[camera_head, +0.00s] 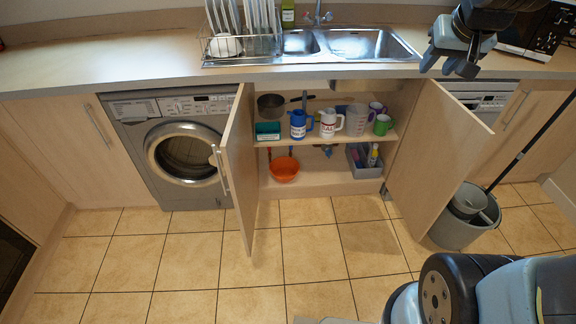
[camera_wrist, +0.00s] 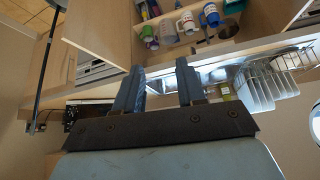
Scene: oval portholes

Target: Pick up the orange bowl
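The orange bowl (camera_head: 285,169) sits upright on the bottom of the open cupboard under the sink, toward its left side. It cannot be made out in the wrist view. My gripper (camera_head: 447,66) is above the counter at the upper right of the head view, higher than the bowl and well to its right. In the wrist view the two fingers of my gripper (camera_wrist: 158,84) stand apart with nothing between them.
The cupboard's left door (camera_head: 238,165) and right door (camera_head: 435,155) stand open. The shelf (camera_head: 345,141) above the bowl holds mugs, a jug and a pan. A grey caddy (camera_head: 365,170) is right of the bowl. A bucket (camera_head: 465,220) stands far right. The tiled floor ahead is clear.

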